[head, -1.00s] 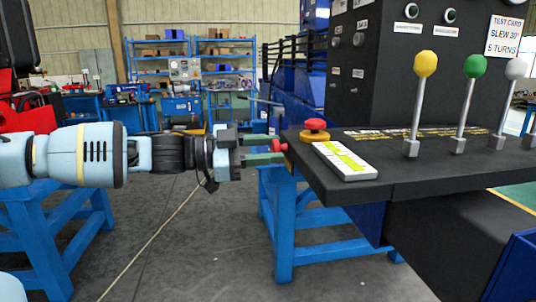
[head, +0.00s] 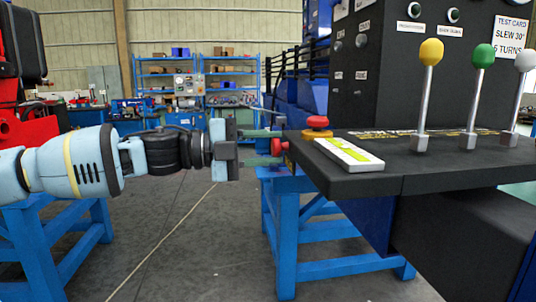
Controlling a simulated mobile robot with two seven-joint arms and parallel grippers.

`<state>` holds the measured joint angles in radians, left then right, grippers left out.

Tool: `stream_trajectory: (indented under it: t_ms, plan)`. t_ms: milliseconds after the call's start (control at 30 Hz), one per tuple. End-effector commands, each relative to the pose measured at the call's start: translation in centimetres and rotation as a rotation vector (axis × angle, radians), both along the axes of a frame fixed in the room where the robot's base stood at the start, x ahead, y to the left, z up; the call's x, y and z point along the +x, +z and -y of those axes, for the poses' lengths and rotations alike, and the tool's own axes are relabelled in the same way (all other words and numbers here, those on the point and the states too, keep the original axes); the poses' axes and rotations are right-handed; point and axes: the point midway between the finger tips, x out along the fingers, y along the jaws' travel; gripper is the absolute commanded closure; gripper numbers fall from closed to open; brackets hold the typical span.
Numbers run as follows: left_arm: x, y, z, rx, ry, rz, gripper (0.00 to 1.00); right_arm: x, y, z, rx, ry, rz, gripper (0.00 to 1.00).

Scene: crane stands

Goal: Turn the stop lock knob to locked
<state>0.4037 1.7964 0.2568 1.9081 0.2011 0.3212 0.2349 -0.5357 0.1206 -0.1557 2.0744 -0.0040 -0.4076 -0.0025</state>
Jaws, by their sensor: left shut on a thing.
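A red knob (head: 279,147) sticks out from the left end of the black console (head: 400,180). My left gripper (head: 277,147) reaches it from the left, with one greenish finger above it and one below. No lock marking on the knob can be read. A red mushroom button on a yellow base (head: 317,127) stands on the console top just above and to the right. My right gripper is not in view.
A white and yellow-green label block (head: 348,155) lies on the console's front left corner. Levers with yellow (head: 431,52), green (head: 482,56) and white (head: 525,60) balls stand to the right. A blue frame (head: 285,240) is below. Open floor lies at lower middle.

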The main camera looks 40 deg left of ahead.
Motion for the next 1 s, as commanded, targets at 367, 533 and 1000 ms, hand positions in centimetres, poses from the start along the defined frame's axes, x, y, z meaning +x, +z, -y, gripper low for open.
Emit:
stream_trajectory:
  t_ms: [367,533,1000]
  plan:
    - [0.03,-0.04,-0.03,0.134,0.001,0.116,0.89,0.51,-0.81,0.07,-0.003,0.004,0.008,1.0]
    - [0.01,0.01,-0.03,0.155,0.001,0.133,0.89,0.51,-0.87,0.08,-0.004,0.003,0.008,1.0]
    - [0.0,0.05,-0.02,0.16,0.001,0.138,0.61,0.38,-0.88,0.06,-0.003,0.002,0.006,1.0]
